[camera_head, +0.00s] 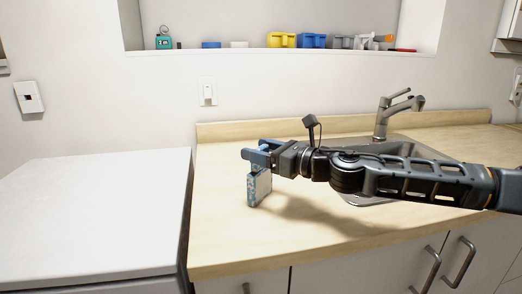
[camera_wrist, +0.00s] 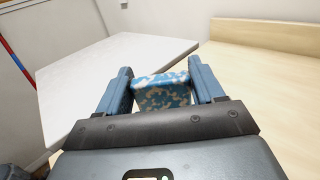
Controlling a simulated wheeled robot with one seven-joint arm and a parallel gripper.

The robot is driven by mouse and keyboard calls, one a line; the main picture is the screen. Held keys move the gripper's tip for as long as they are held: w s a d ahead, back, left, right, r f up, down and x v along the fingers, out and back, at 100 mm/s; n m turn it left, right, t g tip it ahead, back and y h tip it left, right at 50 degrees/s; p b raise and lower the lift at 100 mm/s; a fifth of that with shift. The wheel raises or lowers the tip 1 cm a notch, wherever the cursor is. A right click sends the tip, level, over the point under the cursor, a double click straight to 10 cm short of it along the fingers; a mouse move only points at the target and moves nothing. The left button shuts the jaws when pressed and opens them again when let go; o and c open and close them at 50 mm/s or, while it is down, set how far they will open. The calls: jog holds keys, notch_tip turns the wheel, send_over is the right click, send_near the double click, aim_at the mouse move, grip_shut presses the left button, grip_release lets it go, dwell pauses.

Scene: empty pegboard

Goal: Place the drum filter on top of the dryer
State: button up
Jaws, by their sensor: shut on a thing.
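The drum filter (camera_head: 258,187) is a flat, boxy piece with a mottled blue and white face and a pale edge. My gripper (camera_head: 257,154) is shut on it and holds it hanging down over the wooden counter near its left side. In the wrist view the filter (camera_wrist: 162,91) sits between the two blue fingers of my gripper (camera_wrist: 160,85). The dryer (camera_head: 95,215) is the white, flat-topped box at the left, and its bare top also shows in the wrist view (camera_wrist: 105,70). The filter is right of the dryer and apart from it.
The wooden counter (camera_head: 225,235) is mostly clear. A sink (camera_head: 405,150) with a faucet (camera_head: 385,115) lies behind my arm. A narrow gap separates counter and dryer. A wall niche shelf (camera_head: 275,52) holds several items, including a yellow bin (camera_head: 281,40).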

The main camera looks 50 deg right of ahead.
jog(key=shift+f, duration=0.15)
jog(key=o, duration=1.3)
jog(key=shift+o, duration=0.2)
jog(key=shift+s+d, duration=0.1)
jog(key=shift+s, duration=0.05)
jog(key=s+d+b, duration=0.2)
jog(key=s, duration=0.9)
jog(key=shift+s+r, duration=0.2)
jog(key=shift+s, duration=0.05)
